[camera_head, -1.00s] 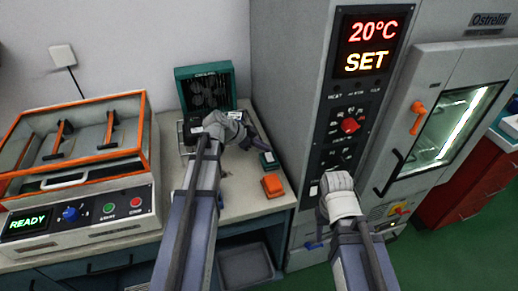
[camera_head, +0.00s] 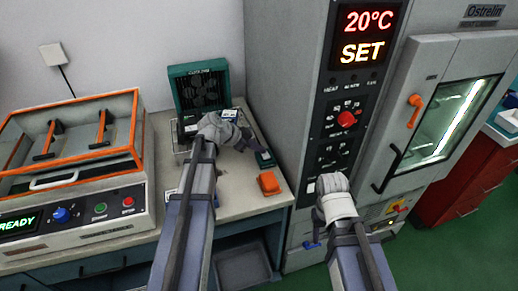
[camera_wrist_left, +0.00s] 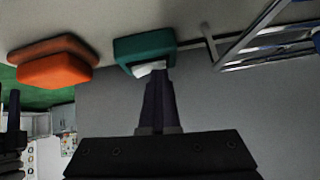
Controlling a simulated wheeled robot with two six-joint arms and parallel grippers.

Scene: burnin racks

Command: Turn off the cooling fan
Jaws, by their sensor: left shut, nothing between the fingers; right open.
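The cooling fan (camera_head: 203,88) is a teal box with a dark round grille, standing at the back of the counter against the wall. A small teal block (camera_head: 265,160) with a pale top part sits on the counter; it also shows in the left wrist view (camera_wrist_left: 145,46). My left gripper (camera_head: 246,141) is shut and empty, over the counter between the fan and this block. In the left wrist view its fingertips (camera_wrist_left: 152,75) overlap the block's pale part; I cannot tell whether they touch. My right gripper (camera_head: 333,184) is open before the tall cabinet, its fingertips largely hidden.
An orange block (camera_head: 268,182) sits near the counter's front edge. A metal wire rack (camera_head: 181,143) stands before the fan. An orange-framed machine reading READY (camera_head: 75,200) is at left. The tall grey cabinet (camera_head: 290,60) with a red knob and 20°C display bounds the right.

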